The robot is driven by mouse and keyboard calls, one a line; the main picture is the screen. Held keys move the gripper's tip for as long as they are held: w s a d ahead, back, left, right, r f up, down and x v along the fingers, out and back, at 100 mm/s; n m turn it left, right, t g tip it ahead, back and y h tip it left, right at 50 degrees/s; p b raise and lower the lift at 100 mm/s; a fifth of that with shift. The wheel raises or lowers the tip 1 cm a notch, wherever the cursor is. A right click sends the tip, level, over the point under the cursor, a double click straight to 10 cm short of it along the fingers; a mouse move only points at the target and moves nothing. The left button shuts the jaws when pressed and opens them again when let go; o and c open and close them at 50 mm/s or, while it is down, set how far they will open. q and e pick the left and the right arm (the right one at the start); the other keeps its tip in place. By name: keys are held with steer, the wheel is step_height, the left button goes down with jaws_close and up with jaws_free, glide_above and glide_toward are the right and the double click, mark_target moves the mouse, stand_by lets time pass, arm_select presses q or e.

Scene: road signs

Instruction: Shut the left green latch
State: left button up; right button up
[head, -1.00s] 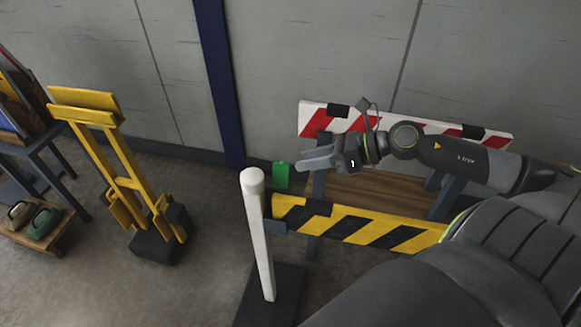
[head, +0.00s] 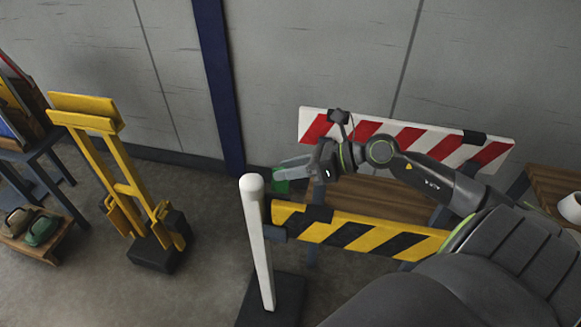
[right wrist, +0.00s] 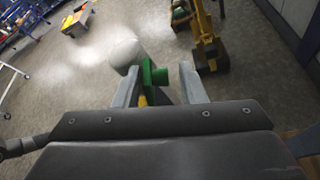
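The green latch (head: 281,187) is by the top of the white post (head: 262,245), at the left end of the striped barrier boards. My right gripper (head: 288,171) is at the latch and partly covers it in the head view. In the right wrist view the green latch (right wrist: 150,74) shows between the two spread fingers of the right gripper (right wrist: 160,82), nearer the left finger. Whether a finger touches it, I cannot tell. The white post's rounded top (right wrist: 122,52) is just beyond the left finger. My left gripper is not in view.
A yellow-and-black board (head: 355,233) and a red-and-white board (head: 400,138) flank a wooden shelf under my right arm. A yellow folding stand (head: 128,185) is at left. A low stool (head: 30,250) holds small rounded objects. The floor between is clear.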

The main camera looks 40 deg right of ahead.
steer(key=c, duration=0.7)
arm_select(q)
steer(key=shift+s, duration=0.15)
arm_select(e)
steer(key=shift+r, duration=0.1)
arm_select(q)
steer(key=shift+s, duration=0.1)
